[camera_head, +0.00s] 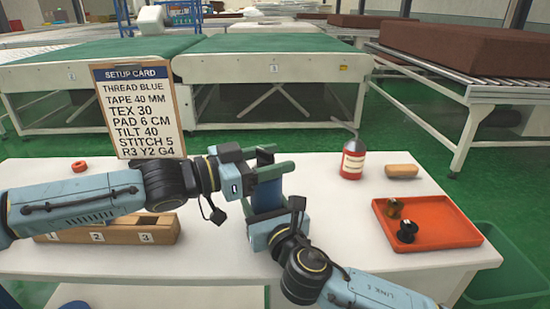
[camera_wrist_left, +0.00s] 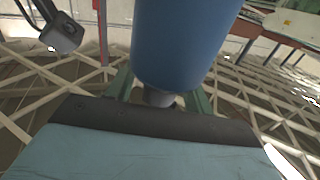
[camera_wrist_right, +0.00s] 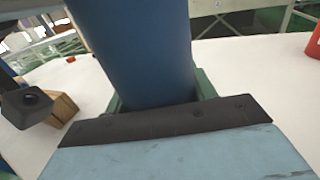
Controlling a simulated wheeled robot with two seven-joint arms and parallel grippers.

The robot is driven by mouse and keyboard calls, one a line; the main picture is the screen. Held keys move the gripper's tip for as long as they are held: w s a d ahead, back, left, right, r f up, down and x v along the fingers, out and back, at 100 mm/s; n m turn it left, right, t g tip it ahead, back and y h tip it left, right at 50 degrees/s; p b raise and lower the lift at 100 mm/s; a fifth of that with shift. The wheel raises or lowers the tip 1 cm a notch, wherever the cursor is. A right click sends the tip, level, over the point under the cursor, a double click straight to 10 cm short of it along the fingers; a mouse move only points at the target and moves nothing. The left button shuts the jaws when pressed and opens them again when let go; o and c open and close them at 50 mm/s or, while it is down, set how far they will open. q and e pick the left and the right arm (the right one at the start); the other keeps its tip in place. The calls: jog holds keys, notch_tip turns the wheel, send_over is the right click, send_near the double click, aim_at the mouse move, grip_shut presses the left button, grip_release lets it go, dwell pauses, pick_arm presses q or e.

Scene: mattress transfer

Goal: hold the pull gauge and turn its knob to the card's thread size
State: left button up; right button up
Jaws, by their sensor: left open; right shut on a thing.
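The pull gauge (camera_head: 267,196) is a blue cylinder held above the white table between my two grippers. My right gripper (camera_head: 270,212) is shut on its body, which also fills the middle of the right wrist view (camera_wrist_right: 140,55). My left gripper (camera_head: 268,168) is open at the gauge's other end. In the left wrist view, the grey knob (camera_wrist_left: 160,97) sits between its spread green fingers; whether they touch it I cannot tell. The gauge's scale and setting are not visible. The setup card (camera_head: 137,110) stands upright at the back left and reads TEX 30.
A wooden block (camera_head: 150,229) with numbered places lies under my left arm. A red ring (camera_head: 79,165), red bottle (camera_head: 353,158) and small wooden piece (camera_head: 402,171) stand around. An orange tray (camera_head: 450,222) holds two spools.

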pick_arm(q)
jog(key=shift+w+d, duration=0.15)
jog(key=shift+d, duration=0.25)
pick_arm(e)
jog(key=shift+r, duration=0.1)
pick_arm(q)
jog(key=shift+c, duration=0.3)
